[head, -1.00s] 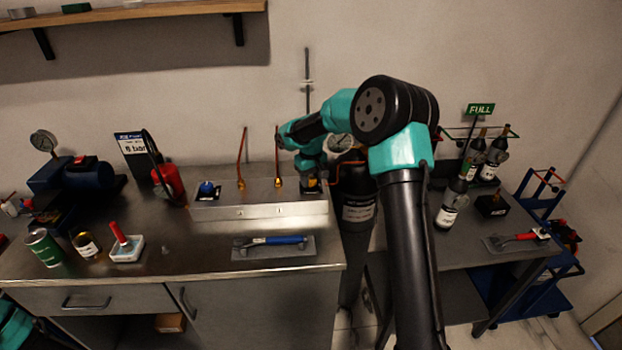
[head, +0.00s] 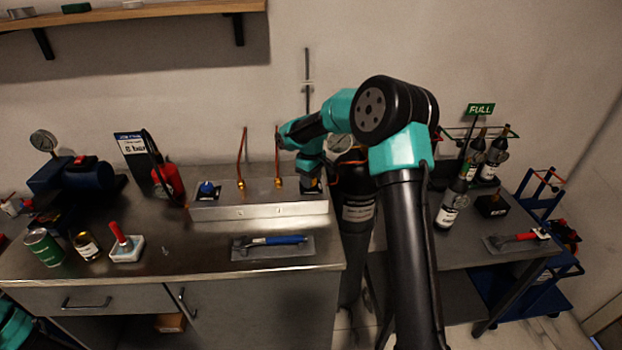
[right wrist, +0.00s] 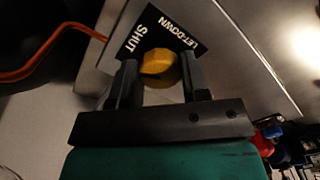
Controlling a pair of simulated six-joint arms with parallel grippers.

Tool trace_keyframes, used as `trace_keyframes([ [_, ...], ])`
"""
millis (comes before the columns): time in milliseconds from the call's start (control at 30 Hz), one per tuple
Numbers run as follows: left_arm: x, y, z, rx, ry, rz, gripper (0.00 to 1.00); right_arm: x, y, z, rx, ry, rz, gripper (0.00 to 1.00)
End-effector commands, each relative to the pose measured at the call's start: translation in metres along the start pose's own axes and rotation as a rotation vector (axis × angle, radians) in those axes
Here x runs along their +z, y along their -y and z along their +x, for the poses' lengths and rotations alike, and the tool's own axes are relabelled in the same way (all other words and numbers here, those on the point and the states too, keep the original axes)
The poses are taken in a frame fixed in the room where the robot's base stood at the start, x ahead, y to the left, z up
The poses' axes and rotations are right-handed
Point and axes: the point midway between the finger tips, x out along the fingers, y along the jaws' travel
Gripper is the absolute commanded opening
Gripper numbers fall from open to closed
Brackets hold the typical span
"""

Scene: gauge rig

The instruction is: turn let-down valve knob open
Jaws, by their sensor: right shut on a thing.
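The let-down valve knob is a yellow knob (right wrist: 159,66) in the right wrist view. It sits in front of a black plate (right wrist: 160,30) lettered "LET-DOWN" and "SHUT". My right gripper (right wrist: 155,82) has one finger on each side of the knob and is shut on it. In the head view my right gripper (head: 311,185) is at the right end of the steel manifold block (head: 260,210), and the knob is hidden there. My left gripper is out of view; only a bit of my left arm shows at the lower left corner.
A blue knob (head: 207,189) and two copper pipes (head: 240,165) are on the block left of my gripper. A blue-handled wrench (head: 275,240) lies in front. A dark cylinder (head: 357,195) stands right of the bench.

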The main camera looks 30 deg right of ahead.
Motion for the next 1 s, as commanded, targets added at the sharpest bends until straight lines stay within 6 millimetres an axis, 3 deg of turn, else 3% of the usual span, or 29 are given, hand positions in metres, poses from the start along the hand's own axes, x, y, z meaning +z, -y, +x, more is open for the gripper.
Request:
trace_keyframes([
  [700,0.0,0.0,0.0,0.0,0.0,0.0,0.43,-0.0002,-0.0011,-0.0003,0.0,0.001,-0.673,0.18],
  [1000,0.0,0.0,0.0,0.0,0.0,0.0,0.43,-0.0004,-0.0013,-0.0003,0.0,0.001,-0.877,0.18],
])
